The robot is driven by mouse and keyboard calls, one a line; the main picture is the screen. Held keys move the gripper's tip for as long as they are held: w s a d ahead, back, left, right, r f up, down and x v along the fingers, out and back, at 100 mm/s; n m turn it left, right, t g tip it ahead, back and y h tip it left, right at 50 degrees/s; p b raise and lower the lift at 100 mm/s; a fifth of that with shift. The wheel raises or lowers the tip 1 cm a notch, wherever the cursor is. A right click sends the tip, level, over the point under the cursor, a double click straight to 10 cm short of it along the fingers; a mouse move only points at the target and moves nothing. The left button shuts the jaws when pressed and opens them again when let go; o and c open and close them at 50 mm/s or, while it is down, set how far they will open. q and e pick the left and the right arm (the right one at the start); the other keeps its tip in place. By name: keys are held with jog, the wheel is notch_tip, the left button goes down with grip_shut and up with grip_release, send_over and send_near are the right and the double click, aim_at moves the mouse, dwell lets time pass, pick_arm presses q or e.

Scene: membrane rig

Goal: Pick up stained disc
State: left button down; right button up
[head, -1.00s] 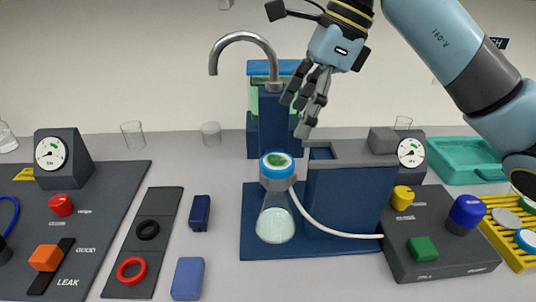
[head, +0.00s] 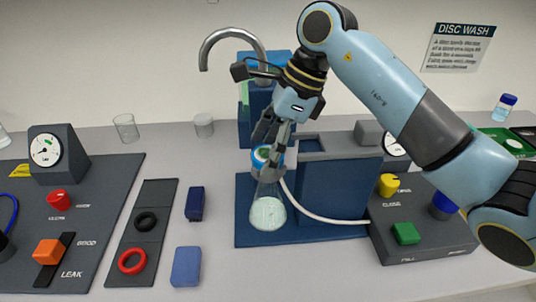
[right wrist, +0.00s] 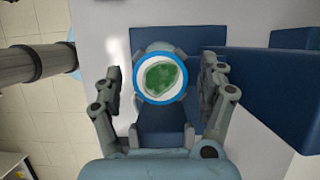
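The stained disc (head: 262,154) is white with a green stain and a blue rim. It sits on top of the glass flask (head: 268,213) on the blue stand. In the right wrist view the disc (right wrist: 160,78) is seen face on, between the fingers. My right gripper (head: 269,140) is just above the disc, pointing down, and partly covers it. In the right wrist view my right gripper (right wrist: 161,82) is open, with a finger on each side and gaps to the disc. My left gripper is not in view.
A white hose (head: 315,219) runs from the flask neck past the dark blue block (head: 338,190). A curved metal tap (head: 230,35) stands behind. A control box (head: 420,240) with yellow, green and blue knobs is at right. Left are black and red rings and a gauge panel.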

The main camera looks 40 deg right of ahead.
jog(key=c, duration=0.9)
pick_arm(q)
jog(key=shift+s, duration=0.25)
